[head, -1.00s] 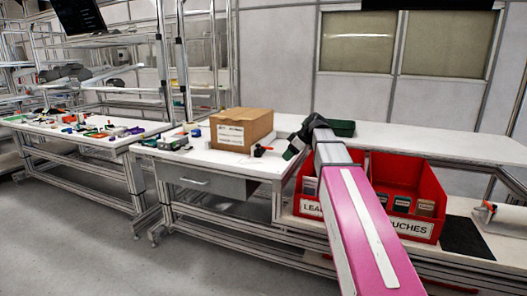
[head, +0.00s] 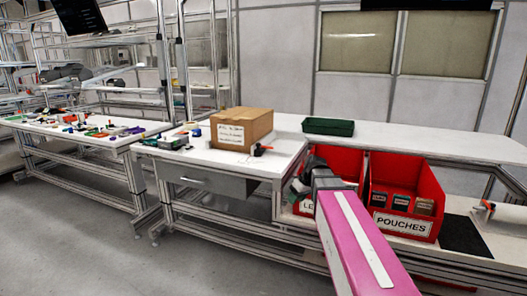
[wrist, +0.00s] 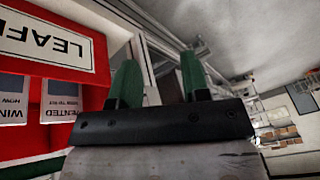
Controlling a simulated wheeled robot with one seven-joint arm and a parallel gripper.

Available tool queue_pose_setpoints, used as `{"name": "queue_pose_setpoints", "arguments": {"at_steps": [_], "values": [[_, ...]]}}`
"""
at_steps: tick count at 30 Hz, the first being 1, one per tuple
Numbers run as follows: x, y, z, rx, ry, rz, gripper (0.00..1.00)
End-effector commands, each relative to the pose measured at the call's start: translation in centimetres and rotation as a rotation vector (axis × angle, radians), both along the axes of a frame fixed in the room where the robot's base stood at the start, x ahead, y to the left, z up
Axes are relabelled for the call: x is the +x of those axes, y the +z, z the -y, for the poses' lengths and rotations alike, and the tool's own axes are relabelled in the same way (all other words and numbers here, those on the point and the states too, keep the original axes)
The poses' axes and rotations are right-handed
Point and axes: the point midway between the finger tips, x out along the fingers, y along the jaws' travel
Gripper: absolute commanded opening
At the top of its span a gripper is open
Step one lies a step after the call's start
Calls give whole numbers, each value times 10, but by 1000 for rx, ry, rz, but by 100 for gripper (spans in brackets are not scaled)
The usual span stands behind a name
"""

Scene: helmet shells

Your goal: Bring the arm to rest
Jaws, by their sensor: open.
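My gripper shows in the wrist view (wrist: 160,80) with its two green fingers apart and nothing between them. In the head view my pink arm comes up from the lower right, and its dark wrist end is in front of the left red bin (head: 340,160). The fingers are hard to make out there. In the wrist view the red bin (wrist: 85,78) with a label beginning "LEAF" is close on the left, with printed leaflets (wrist: 60,98) in it. I cannot tell whether the gripper touches the bin.
A red "POUCHES" bin (head: 405,172) holds several packets beside the left bin. A green tray (head: 328,126) lies on the white shelf above. A cardboard box (head: 240,129) stands on the white table (head: 200,160). A black mat (head: 465,236) lies at right. The floor (head: 90,240) at left is clear.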

Motion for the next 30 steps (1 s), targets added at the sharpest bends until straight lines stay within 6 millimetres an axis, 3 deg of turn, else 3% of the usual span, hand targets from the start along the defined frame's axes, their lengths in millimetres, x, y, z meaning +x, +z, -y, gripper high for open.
{"name": "queue_pose_setpoints", "arguments": {"at_steps": [1, 6, 15, 21, 30], "values": [[-16, -21, 4, -20, -51, -35, 43], [-55, -77, 17, -94, -230, -128, 43], [-126, -154, 41, -225, -516, -237, 43], [-152, -178, 50, -277, -623, -263, 43], [-156, -183, 52, -287, -646, -266, 43]]}}
